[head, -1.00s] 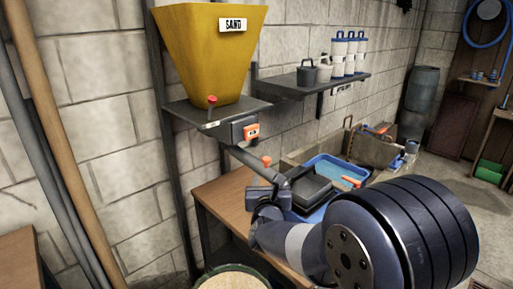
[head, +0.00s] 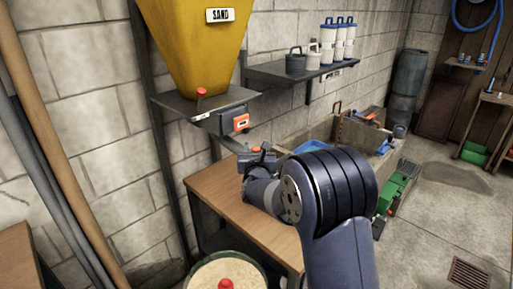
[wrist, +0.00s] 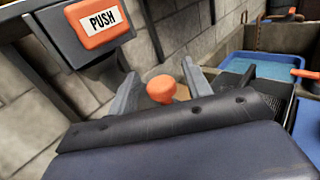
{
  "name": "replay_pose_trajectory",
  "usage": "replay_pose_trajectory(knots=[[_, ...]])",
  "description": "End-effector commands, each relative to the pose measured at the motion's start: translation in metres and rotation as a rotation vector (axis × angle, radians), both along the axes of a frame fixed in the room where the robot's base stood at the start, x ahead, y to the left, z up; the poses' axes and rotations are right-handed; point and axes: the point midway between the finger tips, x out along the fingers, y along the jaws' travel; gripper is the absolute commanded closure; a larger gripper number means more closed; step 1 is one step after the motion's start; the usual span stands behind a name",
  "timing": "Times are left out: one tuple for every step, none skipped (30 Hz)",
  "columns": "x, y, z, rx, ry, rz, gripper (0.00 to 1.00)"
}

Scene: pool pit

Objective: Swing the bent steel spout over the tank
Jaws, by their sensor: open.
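An orange knob (wrist: 161,88) shows between the two spread fingers of my gripper (wrist: 158,84) in the wrist view; it looks untouched. The knob's top also shows in the head view (head: 256,149), just above my gripper (head: 258,160). A short piece of grey pipe, seemingly the steel spout (head: 236,146), shows below the hopper's button box. The rest of it is hidden by my arm. My gripper is open. No vessel is marked as the tank; a concrete basin (head: 318,131) stands behind my arm.
A yellow sand hopper (head: 198,45) hangs above, with an orange PUSH button (wrist: 99,22) close by at upper left in the wrist view. A wooden bench (head: 214,190) lies below. A round drum (head: 197,281) stands in front. Blue trays (wrist: 265,68) lie beyond at right.

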Motion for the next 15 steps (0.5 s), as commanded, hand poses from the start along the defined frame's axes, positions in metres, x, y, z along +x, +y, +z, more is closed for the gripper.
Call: replay_pose_trajectory(knots=[[0.0007, -0.0001, -0.0002, 0.000, 0.000, 0.000, 0.53], [0.0008, -0.0001, -0.0002, 0.000, 0.000, 0.000, 0.53], [0.0008, 0.0000, -0.0003, 0.000, 0.000, 0.000, 0.53], [0.0008, 0.0000, -0.0004, 0.000, 0.000, 0.000, 0.53], [0.0007, 0.0000, -0.0004, 0.000, 0.000, 0.000, 0.53], [0.0007, 0.0000, -0.0004, 0.000, 0.000, 0.000, 0.53], [0.0007, 0.0000, -0.0004, 0.000, 0.000, 0.000, 0.53], [0.0006, 0.0001, -0.0003, 0.000, 0.000, 0.000, 0.55], [0.0006, 0.0001, -0.0003, 0.000, 0.000, 0.000, 0.58], [0.0006, 0.0001, -0.0003, 0.000, 0.000, 0.000, 0.61], [0.0005, 0.0001, -0.0003, 0.000, 0.000, 0.000, 0.63], [0.0005, 0.0001, -0.0003, 0.000, 0.000, 0.000, 0.66], [0.0005, 0.0001, -0.0003, 0.000, 0.000, 0.000, 0.69], [0.0005, 0.0001, -0.0003, 0.000, 0.000, 0.000, 0.71], [0.0005, 0.0002, -0.0002, 0.000, 0.000, 0.000, 0.74]])
